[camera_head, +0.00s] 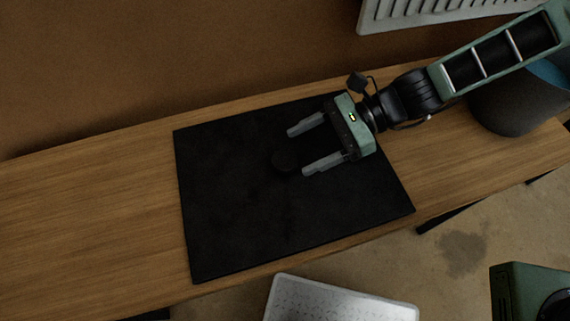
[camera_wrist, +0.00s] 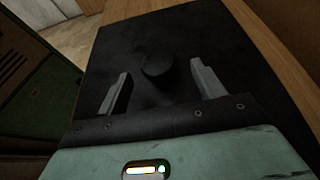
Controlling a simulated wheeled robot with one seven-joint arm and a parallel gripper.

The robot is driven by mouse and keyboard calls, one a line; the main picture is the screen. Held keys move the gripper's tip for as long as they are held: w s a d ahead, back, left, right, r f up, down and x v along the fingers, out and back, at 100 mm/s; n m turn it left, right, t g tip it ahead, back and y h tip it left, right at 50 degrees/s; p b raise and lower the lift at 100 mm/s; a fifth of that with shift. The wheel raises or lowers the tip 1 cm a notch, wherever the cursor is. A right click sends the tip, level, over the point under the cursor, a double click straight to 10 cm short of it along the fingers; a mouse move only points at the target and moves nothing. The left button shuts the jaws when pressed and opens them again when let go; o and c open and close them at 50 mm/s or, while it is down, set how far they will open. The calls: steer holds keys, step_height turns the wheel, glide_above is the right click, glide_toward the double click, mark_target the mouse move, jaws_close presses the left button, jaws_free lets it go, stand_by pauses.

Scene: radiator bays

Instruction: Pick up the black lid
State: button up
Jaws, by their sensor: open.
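The black lid (camera_head: 285,161) is a small round dark piece lying on a black mat (camera_head: 230,220) on the wooden bench. It is hard to tell from the mat because both are black. In the wrist view the lid (camera_wrist: 158,68) shows just beyond and between the fingertips. My gripper (camera_head: 296,151) is open and empty, with its two grey fingers pointing left over the mat toward the lid. The fingers also show in the wrist view (camera_wrist: 160,68), one on each side of the lid. I cannot tell whether they touch the mat.
The wooden bench (camera_head: 90,195) is clear to the left of the mat. A dark round container (camera_head: 515,105) stands at the right end, under my arm. A white radiator (camera_head: 420,12) is on the brown wall behind.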

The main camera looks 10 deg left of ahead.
mark_target(289, 158)
steer(key=shift+x, duration=2.7)
steer(key=shift+s+d, duration=0.1)
steer(key=c, duration=1.3)
